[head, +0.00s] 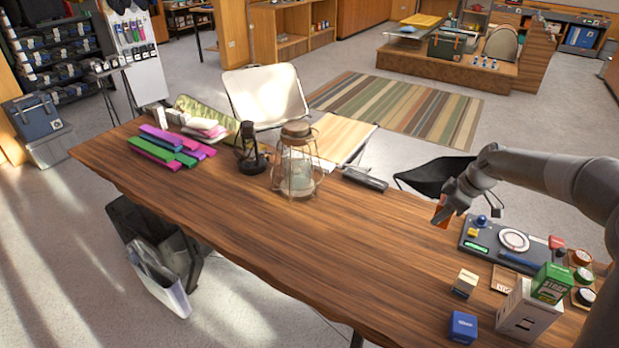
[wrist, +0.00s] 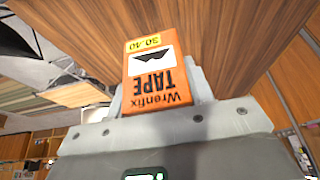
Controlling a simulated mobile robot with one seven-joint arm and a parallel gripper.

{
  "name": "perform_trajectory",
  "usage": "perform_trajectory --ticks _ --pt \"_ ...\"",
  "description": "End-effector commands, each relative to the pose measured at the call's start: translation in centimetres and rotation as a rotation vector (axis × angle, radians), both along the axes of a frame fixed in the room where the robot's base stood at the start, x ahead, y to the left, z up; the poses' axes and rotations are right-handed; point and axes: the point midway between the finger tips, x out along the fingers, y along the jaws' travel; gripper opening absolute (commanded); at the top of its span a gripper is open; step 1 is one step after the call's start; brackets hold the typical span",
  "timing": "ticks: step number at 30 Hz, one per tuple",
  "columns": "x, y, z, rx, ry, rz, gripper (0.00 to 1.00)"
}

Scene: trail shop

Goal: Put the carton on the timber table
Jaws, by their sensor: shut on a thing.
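The carton is a small orange tape box that shows in my jaws in the wrist view (wrist: 158,85), its lettering upside down. In the head view a small orange part of the carton (head: 441,215) shows below the fingers; the rest is hidden by my gripper (head: 446,208). My gripper is shut on the carton, with a finger on each side. The timber table (head: 330,240) is long, brown and wood-grained. The gripper is by its far edge, right of the middle. I cannot tell whether the carton touches the tabletop.
A dark tray (head: 500,252) lies right of the gripper. A white box (head: 525,312), a green box (head: 552,283) and a blue box (head: 462,326) stand nearer. The table's middle front is clear.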

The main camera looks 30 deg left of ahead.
Motion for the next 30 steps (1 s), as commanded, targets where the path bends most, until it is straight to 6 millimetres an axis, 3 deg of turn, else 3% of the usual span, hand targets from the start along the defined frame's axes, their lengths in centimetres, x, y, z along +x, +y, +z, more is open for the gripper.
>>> perform_trajectory --ticks 7,15,21,30 --pt "0.1 1.5 -0.9 0.001 0.002 0.003 0.21" --pt "0.7 7.5 -4.5 0.001 0.001 0.005 0.21" --pt "1.2 10.8 -6.5 0.001 0.001 0.001 0.21" --pt "1.3 11.6 -8.6 0.000 0.002 0.000 0.21"
